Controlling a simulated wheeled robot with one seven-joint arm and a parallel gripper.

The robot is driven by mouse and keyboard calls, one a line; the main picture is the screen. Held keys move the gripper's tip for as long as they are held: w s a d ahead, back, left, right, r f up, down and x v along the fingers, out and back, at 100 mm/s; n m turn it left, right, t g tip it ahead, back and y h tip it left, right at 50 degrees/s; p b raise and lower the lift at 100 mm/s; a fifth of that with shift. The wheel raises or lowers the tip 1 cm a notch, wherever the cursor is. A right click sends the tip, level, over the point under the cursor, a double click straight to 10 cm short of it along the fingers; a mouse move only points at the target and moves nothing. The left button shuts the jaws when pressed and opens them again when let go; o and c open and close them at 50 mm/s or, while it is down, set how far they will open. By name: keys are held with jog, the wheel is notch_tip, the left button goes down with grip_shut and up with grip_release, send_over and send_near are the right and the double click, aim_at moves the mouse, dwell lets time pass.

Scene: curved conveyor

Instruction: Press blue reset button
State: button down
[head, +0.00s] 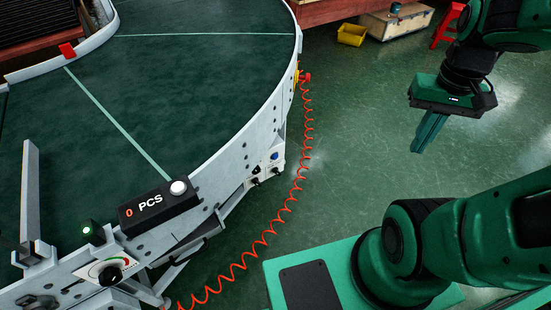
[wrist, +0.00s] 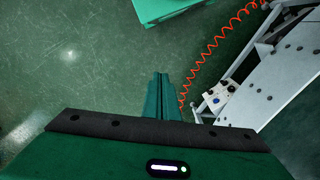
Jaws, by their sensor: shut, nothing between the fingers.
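The blue reset button (head: 275,156) is a small blue dot on a white control box (head: 267,170) fixed to the outer side of the curved conveyor (head: 235,135). In the wrist view the white box (wrist: 217,97) is at the right, with a small blue spot on it. My gripper (head: 420,148) hangs over open floor to the right of the conveyor in the head view, well apart from the box. Its green fingers are together and empty, pointing down. In the wrist view my gripper (wrist: 159,80) shows at the centre, left of the box.
A coiled red hose (head: 292,195) runs along the conveyor's outer side near the box. A counter reading 0 PCS (head: 150,203) and a black knob (head: 110,274) sit at the conveyor's near end. A yellow bin (head: 352,34) and wooden crate (head: 398,22) stand behind.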

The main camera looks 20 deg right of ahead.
aim_at(275, 157)
jog(key=w+a+f+n+t+y, duration=0.15)
jog(key=w+f+n, duration=0.25)
jog(key=w+f, duration=1.7)
jog(key=w+a+f+m+t+y, duration=0.1)
jog(key=w+a+f+m+t, duration=0.1)
jog(key=f, duration=0.7)
jog(key=w+a+f+m+t+y, duration=0.1)
jog(key=w+a+f+t+y, duration=0.1)
jog(key=w+a+f, duration=0.2)
jog(key=w+a+f+m+t+y, duration=0.2)
jog(key=a+f, duration=0.6)
jog(key=f, duration=0.7)
jog(key=shift+w+a+f+m, duration=0.2)
jog(key=shift+w+m, duration=0.1)
jog(key=shift+w, duration=0.55)
jog(key=w+a, duration=0.2)
jog(key=w, duration=0.6)
jog(key=shift+w+a, duration=0.15)
jog(key=shift+a, duration=0.2)
jog(key=shift+w, duration=0.1)
